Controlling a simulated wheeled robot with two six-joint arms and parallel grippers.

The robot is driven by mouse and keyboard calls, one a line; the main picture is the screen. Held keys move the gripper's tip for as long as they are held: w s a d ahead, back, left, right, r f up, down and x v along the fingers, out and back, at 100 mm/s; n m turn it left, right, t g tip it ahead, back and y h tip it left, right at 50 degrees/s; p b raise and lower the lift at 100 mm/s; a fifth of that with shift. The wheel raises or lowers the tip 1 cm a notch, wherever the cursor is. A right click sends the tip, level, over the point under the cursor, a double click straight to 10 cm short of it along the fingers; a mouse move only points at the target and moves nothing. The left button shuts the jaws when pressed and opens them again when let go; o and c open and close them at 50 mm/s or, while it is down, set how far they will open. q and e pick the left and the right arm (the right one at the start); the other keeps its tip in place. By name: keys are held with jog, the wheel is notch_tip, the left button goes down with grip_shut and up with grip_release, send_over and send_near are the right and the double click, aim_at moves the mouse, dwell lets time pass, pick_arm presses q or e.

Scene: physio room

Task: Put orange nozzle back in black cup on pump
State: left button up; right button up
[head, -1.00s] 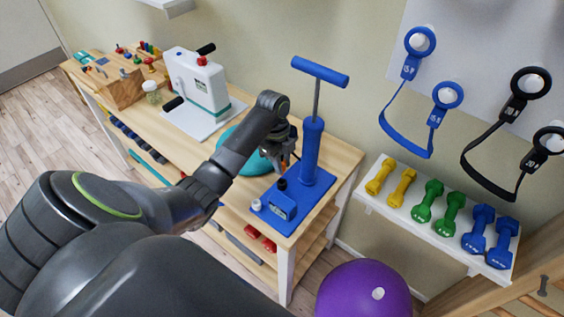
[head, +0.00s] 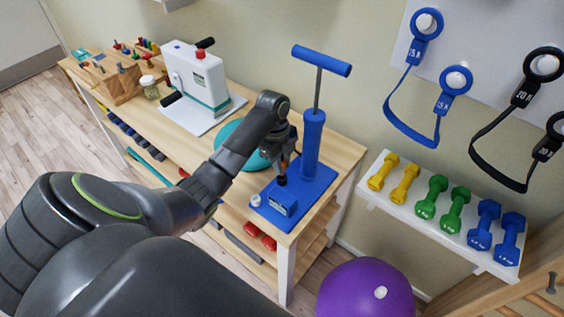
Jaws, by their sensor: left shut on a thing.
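The blue pump (head: 313,145) stands upright on its blue base at the right end of the wooden table. The small black cup (head: 282,181) is on the pump's base, in front of the cylinder. My left gripper (head: 284,167) points down just above the black cup and is shut on the orange nozzle (head: 285,163). Only a small bit of orange shows between the fingers. I cannot tell whether the nozzle's tip is inside the cup or just above it. My right gripper is not in view.
A teal disc (head: 232,134) lies on the table behind my left forearm. A white hand-crank device (head: 196,80) and a wooden peg block (head: 112,80) stand farther left. A shelf of dumbbells (head: 374,208) and a purple ball (head: 350,290) are at the right.

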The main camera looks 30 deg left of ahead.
pick_arm(q)
jog(key=shift+f+b, duration=0.45)
jog(key=shift+f, duration=0.6)
jog(key=shift+f, duration=0.35)
dwell(0.5)
jog(key=o, duration=1)
jog(key=shift+r+p, duration=3.55)
jog(key=shift+p, duration=0.35)
jog(key=shift+f, duration=0.1)
